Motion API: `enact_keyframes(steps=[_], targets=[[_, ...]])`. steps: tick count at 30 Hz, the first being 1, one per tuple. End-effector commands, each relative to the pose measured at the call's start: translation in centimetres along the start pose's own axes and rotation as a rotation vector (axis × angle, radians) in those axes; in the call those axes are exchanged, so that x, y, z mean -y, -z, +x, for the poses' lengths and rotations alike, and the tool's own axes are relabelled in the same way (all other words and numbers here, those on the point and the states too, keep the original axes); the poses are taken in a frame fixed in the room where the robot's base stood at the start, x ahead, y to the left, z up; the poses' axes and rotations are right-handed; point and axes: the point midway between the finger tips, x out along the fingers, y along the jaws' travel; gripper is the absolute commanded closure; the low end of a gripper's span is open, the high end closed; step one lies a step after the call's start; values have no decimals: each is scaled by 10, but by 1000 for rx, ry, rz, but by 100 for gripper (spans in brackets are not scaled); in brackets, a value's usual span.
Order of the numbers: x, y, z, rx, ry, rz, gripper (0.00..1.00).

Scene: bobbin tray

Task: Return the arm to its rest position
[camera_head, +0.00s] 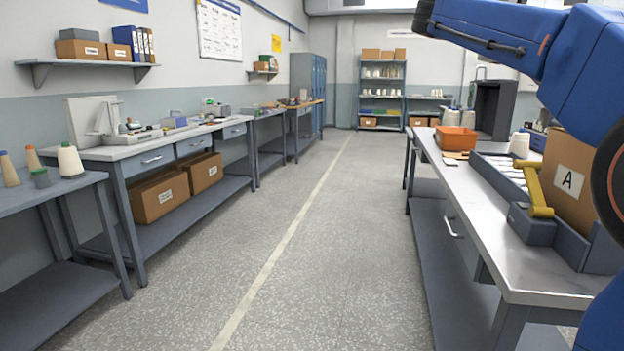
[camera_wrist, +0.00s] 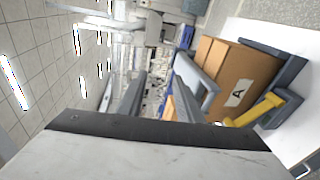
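My blue arm fills the right side of the head view, with its gripper out of that picture. In the wrist view my gripper (camera_wrist: 157,92) shows as two grey fingers standing apart, with only the distant room visible between them. It appears open and holds nothing that I can see. The wrist view is tilted, with the ceiling at the left. The cardboard box marked A (camera_head: 568,180) stands on the right bench, and it also shows in the wrist view (camera_wrist: 240,75), to the right of the fingers and apart from them.
The right bench (camera_head: 455,197) carries a grey tray (camera_head: 490,177) with pale bobbins, a yellow handle (camera_head: 538,191), an orange bin (camera_head: 456,138) and a white cone (camera_head: 519,144). Benches with boxes line the left wall. The floor aisle (camera_head: 310,230) between is clear.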

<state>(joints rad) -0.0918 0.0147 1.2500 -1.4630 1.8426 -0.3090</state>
Motion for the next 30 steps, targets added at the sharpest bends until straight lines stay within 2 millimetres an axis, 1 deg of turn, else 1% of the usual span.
enact_keyframes(steps=[5,8,11,12,14,15,17,18,20,21,23,24,26,27,29,30], targets=[[28,-7,10,-67,64,-33,67],[51,-12,15,-116,116,-53,67],[85,-22,21,-177,189,-76,67],[102,-27,22,-204,227,-84,67],[130,-36,24,-248,289,-96,67],[150,-42,25,-275,331,-101,67],[180,-53,25,-313,397,-106,67],[201,-60,24,-337,441,-108,67],[232,-73,22,-369,511,-106,67],[253,-82,19,-389,557,-104,67],[285,-95,15,-417,629,-97,67],[306,-105,12,-433,678,-89,67],[337,-120,6,-455,751,-76,67],[358,-130,2,-467,802,-64,67],[390,-146,-5,-481,877,-44,67],[410,-157,-10,-489,927,-28,67]])
